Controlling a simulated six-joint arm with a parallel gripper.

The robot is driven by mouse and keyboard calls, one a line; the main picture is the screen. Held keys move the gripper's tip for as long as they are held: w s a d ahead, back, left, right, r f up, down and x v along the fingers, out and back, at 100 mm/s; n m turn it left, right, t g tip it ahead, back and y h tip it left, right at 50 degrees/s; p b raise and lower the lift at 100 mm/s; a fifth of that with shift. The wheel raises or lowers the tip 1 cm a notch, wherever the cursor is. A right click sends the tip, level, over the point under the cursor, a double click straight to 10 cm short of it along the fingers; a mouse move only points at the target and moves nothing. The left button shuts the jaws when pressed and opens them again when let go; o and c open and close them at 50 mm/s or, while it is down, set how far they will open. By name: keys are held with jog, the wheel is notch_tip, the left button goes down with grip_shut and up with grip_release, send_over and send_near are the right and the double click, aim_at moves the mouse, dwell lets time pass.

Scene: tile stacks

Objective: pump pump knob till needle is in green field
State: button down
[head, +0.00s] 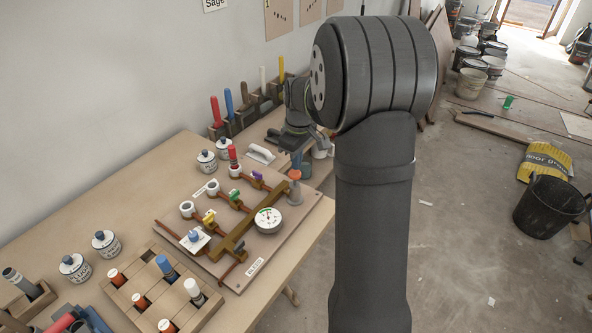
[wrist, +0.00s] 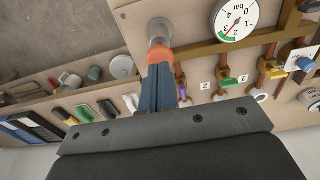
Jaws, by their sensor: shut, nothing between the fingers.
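The orange pump knob (head: 294,174) sits on a grey pump post at the right back of the pipe board (head: 312,215). It also shows in the wrist view (wrist: 154,53). My gripper (head: 297,164) points down right over the knob, and its blue fingers (wrist: 159,72) are shut with nothing between them. The fingertips overlap the knob's edge in the wrist view; I cannot tell if they touch it. The white round gauge (head: 268,219) has a green field, which shows in the wrist view near 2 and 3 (wrist: 236,20).
Brass pipes with coloured valves (head: 209,217) run across the board left of the gauge. A wooden crate with bottles (head: 152,297) stands at the front. White tins (head: 75,268) stand at left, and a tool rack (head: 247,106) at the back wall.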

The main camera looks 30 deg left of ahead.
aim_at(298, 174)
notch_tip(298, 174, up, 9)
jog(key=shift+d+r, duration=0.15)
jog(key=shift+d, duration=0.1)
dwell(0.3)
